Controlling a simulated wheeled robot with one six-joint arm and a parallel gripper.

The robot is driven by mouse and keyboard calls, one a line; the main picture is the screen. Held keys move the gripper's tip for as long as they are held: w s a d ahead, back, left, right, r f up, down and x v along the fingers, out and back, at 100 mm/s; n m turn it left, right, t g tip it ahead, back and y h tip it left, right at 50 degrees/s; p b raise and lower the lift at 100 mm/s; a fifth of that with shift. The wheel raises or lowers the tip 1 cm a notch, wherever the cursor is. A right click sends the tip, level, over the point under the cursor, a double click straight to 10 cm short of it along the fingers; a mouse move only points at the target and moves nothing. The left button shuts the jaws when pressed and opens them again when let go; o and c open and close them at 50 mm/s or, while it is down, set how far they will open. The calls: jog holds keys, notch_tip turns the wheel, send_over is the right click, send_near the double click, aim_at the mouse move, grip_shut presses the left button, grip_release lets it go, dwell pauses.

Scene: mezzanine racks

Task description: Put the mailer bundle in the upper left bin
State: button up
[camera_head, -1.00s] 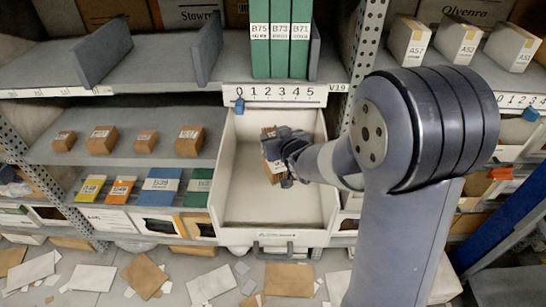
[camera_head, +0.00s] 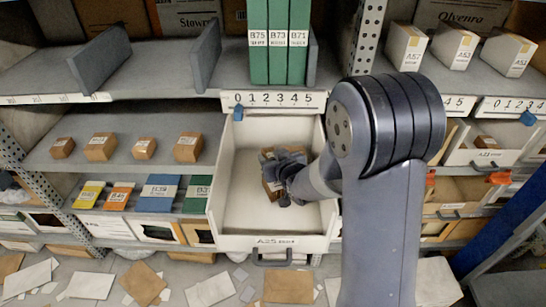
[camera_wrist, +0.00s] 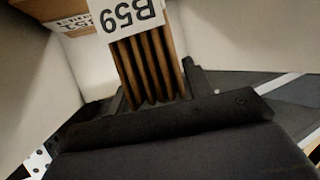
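The mailer bundle (camera_wrist: 148,62) is a stack of brown mailers with a white B59 label, seen upside down in the wrist view. My gripper (camera_wrist: 152,85) has its dark fingers on both sides of the bundle and appears shut on it. In the head view my gripper (camera_head: 280,180) is inside the open white bin (camera_head: 240,215), above its floor. This bin stands pulled out under the 0–5 number strip, its front label reading about A25. My gripper hides most of the bundle there. Whether the bundle touches the bin floor cannot be told.
A brown carton (camera_wrist: 45,12) is beside the bundle in the wrist view. Green binders (camera_head: 280,45) stand on the shelf above. Small brown boxes (camera_head: 100,146) line the left shelf. Another white bin (camera_head: 487,158) is at right. Loose envelopes (camera_head: 90,282) lie below. The bin's front floor is clear.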

jog(key=shift+o, duration=1.3)
jog(key=shift+r, duration=0.1)
jog(key=shift+r+p, duration=0.15)
jog(key=shift+p, duration=0.15)
jog(key=shift+s+d, duration=0.15)
jog(key=shift+s, duration=0.15)
jog(key=b+v, duration=0.1)
jog(key=v, duration=1)
jog(key=shift+s, duration=0.15)
jog(key=shift+r, duration=0.1)
jog(key=shift+c, duration=0.4)
dwell(0.9)
